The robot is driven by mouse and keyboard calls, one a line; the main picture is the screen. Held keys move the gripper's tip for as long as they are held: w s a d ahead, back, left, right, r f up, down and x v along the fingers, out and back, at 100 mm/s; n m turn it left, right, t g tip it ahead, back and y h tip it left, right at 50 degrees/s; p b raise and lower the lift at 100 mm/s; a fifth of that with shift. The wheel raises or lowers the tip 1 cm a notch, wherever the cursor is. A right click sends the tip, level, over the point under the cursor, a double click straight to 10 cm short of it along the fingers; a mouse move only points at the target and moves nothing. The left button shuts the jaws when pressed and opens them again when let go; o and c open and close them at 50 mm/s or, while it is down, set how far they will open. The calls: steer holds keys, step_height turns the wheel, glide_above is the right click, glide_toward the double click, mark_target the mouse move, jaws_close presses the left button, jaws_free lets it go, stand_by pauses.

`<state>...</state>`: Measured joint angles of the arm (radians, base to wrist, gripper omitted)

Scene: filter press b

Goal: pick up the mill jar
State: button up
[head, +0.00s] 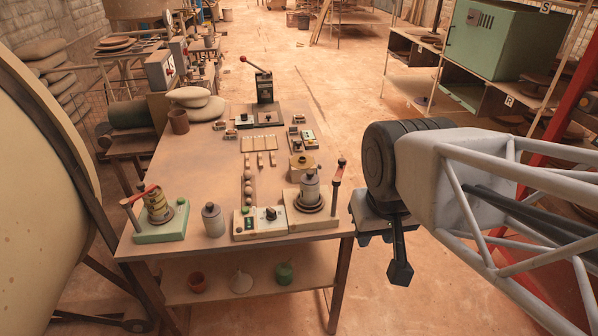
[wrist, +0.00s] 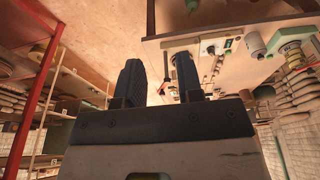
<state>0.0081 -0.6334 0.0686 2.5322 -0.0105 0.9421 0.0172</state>
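A grey cylindrical jar with a narrower lid, which looks like the mill jar (head: 213,221), stands upright near the front edge of the table (head: 205,165). It also shows in the wrist view (wrist: 254,44), upside down at the upper right. My gripper (head: 387,247) hangs past the table's right edge, apart from both jars. In the wrist view its two dark fingers (wrist: 158,75) are spread with nothing between them.
A green-based stand (head: 160,232) with a yellow-labelled can and a red-handled lever is left of the grey jar. A control box (head: 260,222) lies to its right. Small pots stand on the lower shelf (head: 220,285). Floor right of the table is open.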

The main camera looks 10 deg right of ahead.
steer(key=o, duration=1)
steer(key=shift+w, duration=0.1)
steer(key=w+d+f+n+g+h, duration=0.2)
steer(key=w+f+n+h, duration=0.15)
steer(key=w+n, duration=0.5)
steer(key=n+t+h, duration=0.6)
steer(key=n+h, duration=0.2)
steer(key=n, duration=0.8)
glide_toward(308, 178)
steer(key=x, duration=0.3)
steer(key=shift+w+m, duration=0.2)
steer(key=shift+m, duration=0.05)
steer(key=shift+d+f, duration=0.1)
steer(key=shift+d, duration=0.05)
steer(key=shift+x, duration=1.25)
